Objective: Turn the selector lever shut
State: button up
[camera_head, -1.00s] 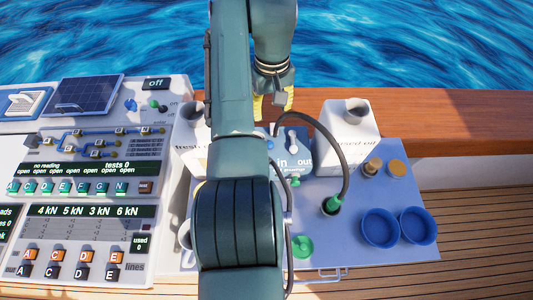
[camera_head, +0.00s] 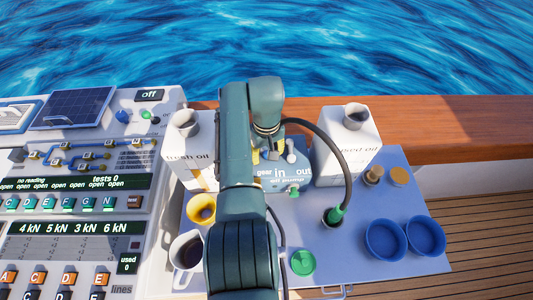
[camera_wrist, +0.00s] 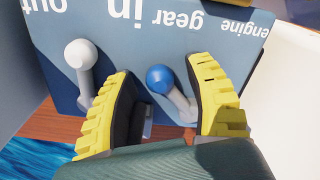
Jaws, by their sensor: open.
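The blue-grey box labelled engine, gear, in and out (camera_head: 270,183) stands on the blue tabletop. In the wrist view its panel (camera_wrist: 180,22) is upside down and carries two levers. One lever has a blue ball knob (camera_wrist: 160,79); the other has a pale grey knob (camera_wrist: 80,54), which also shows in the head view (camera_head: 291,158). The frames do not show which is called the selector. My gripper (camera_wrist: 160,68) is open, with its yellow fingers on either side of the blue-knobbed lever. I cannot tell whether they touch it. In the head view my arm hides the blue knob.
A fresh oil container (camera_head: 185,155) and a used oil container (camera_head: 345,150) flank the box. A dark hose arches over to a green fitting (camera_head: 333,215). Blue bowls (camera_head: 385,240), a yellow funnel (camera_head: 201,208) and a white jug (camera_head: 187,250) stand nearer. A switch panel (camera_head: 75,190) is left.

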grip_shut()
jog(key=shift+s+a+r+p, duration=0.1)
jog(key=shift+p, duration=0.25)
jog(key=shift+s+a+r+m+p, duration=0.1)
jog(key=shift+s+m+p, duration=0.05)
jog(key=shift+m+p, duration=0.45)
jog(key=m+p, duration=0.1)
jog(key=a+m+p, duration=0.1)
jog(key=shift+s+p, duration=0.3)
jog(key=shift+p, duration=0.05)
jog(key=m, duration=0.1)
jog(key=a+m+p, duration=0.1)
jog(key=m, duration=0.1)
jog(key=shift+s+a, duration=0.1)
jog(key=shift+s, duration=0.2)
jog(key=shift+s+a+f+m+p, duration=0.15)
jog(key=shift+a+m+p, duration=0.35)
jog(key=shift+m, duration=0.8)
jog(key=shift+a, duration=0.1)
